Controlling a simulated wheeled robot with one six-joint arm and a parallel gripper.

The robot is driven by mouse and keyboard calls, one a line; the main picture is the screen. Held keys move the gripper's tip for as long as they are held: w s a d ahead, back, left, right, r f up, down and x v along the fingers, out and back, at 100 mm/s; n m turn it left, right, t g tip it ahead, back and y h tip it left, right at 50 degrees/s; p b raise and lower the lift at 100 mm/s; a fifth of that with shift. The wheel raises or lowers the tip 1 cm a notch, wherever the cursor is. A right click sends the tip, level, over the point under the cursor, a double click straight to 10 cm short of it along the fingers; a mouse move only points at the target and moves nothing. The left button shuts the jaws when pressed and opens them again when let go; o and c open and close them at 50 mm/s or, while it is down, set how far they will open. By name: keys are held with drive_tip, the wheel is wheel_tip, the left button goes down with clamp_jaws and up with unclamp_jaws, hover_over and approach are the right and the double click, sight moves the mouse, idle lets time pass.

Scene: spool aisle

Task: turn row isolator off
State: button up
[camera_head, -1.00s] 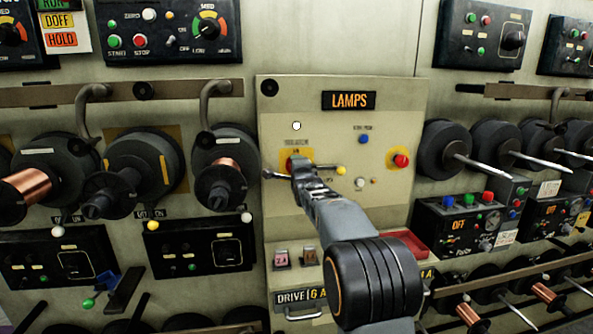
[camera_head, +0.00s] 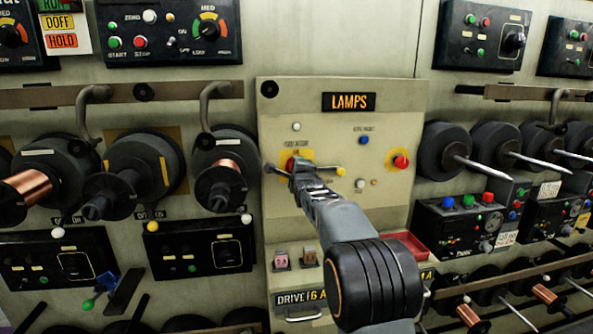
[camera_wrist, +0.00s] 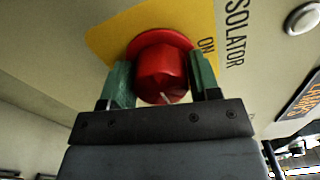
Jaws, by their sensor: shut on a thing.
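The row isolator is a red rotary knob (camera_wrist: 162,70) on a yellow plate (camera_wrist: 110,40), with the words "ISOLATOR" and "ON" beside it in the wrist view. My gripper (camera_wrist: 162,85) has its green fingers on both sides of the knob and is shut on it. A small pale mark shows at the knob's near edge. In the head view my gripper (camera_head: 293,168) reaches to the yellow plate on the left of the beige panel (camera_head: 330,130) and hides most of the knob.
A red button (camera_head: 400,162) on yellow, a blue button (camera_head: 363,140) and a white button (camera_head: 296,127) are on the same panel. A "LAMPS" sign (camera_head: 348,102) is above. Spools (camera_head: 220,170) stick out to the left, bare spindles (camera_head: 485,166) to the right.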

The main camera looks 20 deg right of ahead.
drive_tip(key=o, duration=0.9)
drive_tip(key=b+v, duration=0.3)
drive_tip(key=v, duration=1.1)
drive_tip(key=shift+d, duration=0.15)
drive_tip(key=shift+w, duration=0.1)
